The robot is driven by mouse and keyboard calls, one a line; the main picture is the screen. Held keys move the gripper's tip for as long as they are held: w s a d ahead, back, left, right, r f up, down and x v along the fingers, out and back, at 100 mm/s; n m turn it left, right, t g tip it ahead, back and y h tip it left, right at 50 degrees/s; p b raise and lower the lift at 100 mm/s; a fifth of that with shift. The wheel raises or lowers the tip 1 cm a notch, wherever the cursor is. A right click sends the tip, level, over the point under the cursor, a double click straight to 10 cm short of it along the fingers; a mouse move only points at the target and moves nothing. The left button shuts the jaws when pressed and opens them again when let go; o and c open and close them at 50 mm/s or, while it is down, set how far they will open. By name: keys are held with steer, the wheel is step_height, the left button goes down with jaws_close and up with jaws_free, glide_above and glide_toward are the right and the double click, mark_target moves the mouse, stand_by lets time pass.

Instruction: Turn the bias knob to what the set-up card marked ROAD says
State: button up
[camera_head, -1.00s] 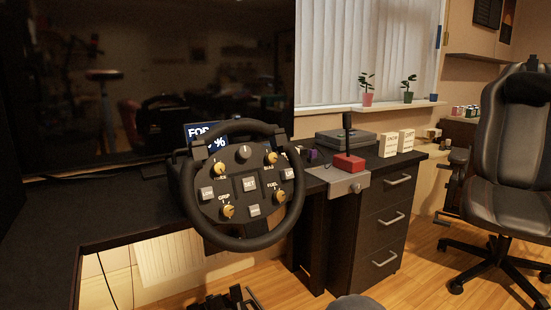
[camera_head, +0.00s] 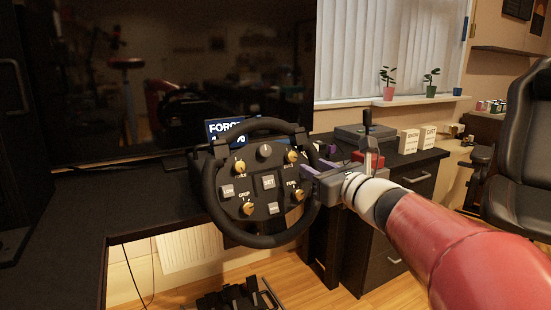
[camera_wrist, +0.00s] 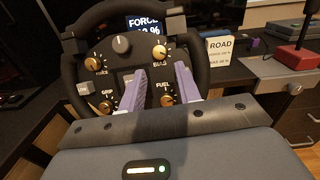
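The bias knob (camera_head: 292,156) is a gold knob at the upper right of the black wheel's button panel. It also shows in the wrist view (camera_wrist: 160,53), with a pale pointer that I cannot read exactly. My gripper (camera_head: 316,168) is at the wheel's right side. In the wrist view its two purple fingers (camera_wrist: 160,70) are apart and empty, pointing toward the knob without visible contact. The ROAD card (camera_wrist: 220,48) stands upright right of the wheel; its lower lines are too small to read surely. In the head view I cannot make this card out.
Other gold knobs (camera_head: 240,167) and grey buttons share the panel. A display (camera_head: 228,128) behind the wheel reads FORCE and a partly hidden percentage. A red-based shifter (camera_head: 368,154) and two other cards (camera_head: 410,141) stand to the right.

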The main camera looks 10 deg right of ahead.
mark_target(293, 157)
steer(key=x, duration=0.7)
steer(key=shift+w+a+f, duration=0.1)
steer(key=shift+w+a, duration=0.05)
steer(key=c, duration=0.7)
